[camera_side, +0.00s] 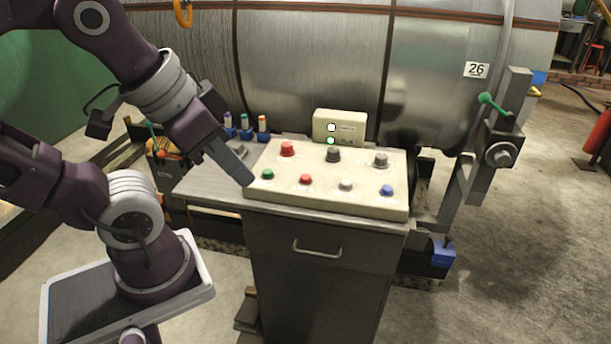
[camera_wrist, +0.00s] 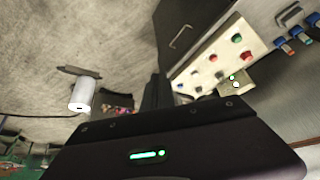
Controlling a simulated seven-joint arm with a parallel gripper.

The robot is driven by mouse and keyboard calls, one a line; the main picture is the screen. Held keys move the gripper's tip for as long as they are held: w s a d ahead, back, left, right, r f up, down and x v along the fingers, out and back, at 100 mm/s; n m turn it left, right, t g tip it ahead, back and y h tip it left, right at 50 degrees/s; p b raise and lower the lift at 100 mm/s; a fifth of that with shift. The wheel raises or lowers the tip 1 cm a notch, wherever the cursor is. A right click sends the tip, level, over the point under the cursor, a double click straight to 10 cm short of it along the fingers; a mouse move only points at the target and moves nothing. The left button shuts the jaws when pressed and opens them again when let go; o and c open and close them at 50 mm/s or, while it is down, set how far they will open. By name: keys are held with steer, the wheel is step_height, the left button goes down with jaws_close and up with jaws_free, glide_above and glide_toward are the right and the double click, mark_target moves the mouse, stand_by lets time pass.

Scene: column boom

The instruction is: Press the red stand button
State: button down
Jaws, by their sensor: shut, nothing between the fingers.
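A cream control panel (camera_side: 330,203) lies on top of a grey cabinet. It carries two red buttons: a larger one (camera_side: 287,149) at the back left and a smaller one (camera_side: 306,180) in the front row. Both red buttons also show in the wrist view, one (camera_wrist: 246,57) near the green button and one (camera_wrist: 213,58) lower left. I cannot tell which is the stand button. My gripper (camera_side: 246,181) points down at the panel's left front edge, left of the green button (camera_side: 267,174). Its fingers are shut and empty. Contact with the panel cannot be told.
Black (camera_side: 333,155), grey (camera_side: 381,160), white (camera_side: 346,184) and blue (camera_side: 387,190) knobs or buttons share the panel. A small box with two lights (camera_side: 340,125) stands behind it. Blue holders (camera_side: 246,133) sit at the back left. A large metal tank (camera_side: 310,60) fills the back.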

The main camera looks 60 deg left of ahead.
steer(key=w+a+r+m+t+y, duration=0.15)
steer(key=w+a+m+y, duration=0.3)
steer(key=w+a, duration=0.55)
steer(key=m+t+h, duration=0.2)
steer(key=m+h, duration=0.3)
steer(key=m, duration=1.8)
glide_above(302, 177)
step_height(302, 177, down, 12)
step_height(302, 177, down, 9)
steer(key=shift+r, duration=0.15)
